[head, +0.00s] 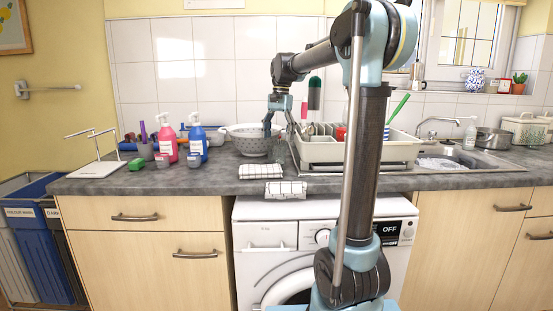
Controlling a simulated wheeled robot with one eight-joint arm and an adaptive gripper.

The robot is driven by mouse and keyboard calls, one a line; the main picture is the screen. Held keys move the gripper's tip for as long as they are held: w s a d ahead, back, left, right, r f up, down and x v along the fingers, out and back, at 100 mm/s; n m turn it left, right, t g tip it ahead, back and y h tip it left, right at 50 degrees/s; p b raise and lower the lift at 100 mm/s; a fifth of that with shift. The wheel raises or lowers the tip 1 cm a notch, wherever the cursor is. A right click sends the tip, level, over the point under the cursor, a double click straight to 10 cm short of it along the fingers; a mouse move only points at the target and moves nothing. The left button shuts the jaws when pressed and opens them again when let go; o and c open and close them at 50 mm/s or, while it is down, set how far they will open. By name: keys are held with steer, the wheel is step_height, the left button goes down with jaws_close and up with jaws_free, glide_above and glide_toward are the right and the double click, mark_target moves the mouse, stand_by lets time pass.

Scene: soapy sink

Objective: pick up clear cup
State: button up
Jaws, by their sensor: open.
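My gripper (280,124) is open and points down above the counter, between the grey colander (250,146) and the white dish rack (393,151). Its left finger overlaps the colander's right side in the picture, and its right finger is near the rack's left end. Whether it touches either cannot be told. I cannot make out a clear cup for certain. Part of the rack and its contents are hidden behind my arm, and the sink (462,154) holds suds and small items too small to tell.
A pink soap bottle (167,141) and a blue one (198,142) stand left of the colander. A folded checked cloth (260,171) lies at the counter's front, and another (286,189) hangs over the edge. The counter (215,178) is clear at front left. A tap (437,124) rises behind the sink.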

mark_target(277, 149)
steer(key=shift+s+a+f, duration=0.15)
steer(key=shift+s+f, duration=0.05)
steer(key=shift+f, duration=1.35)
steer(key=shift+s+a+f, duration=0.1)
steer(key=shift+s+f, duration=0.05)
steer(key=shift+f, duration=1.4)
steer(key=c, duration=1)
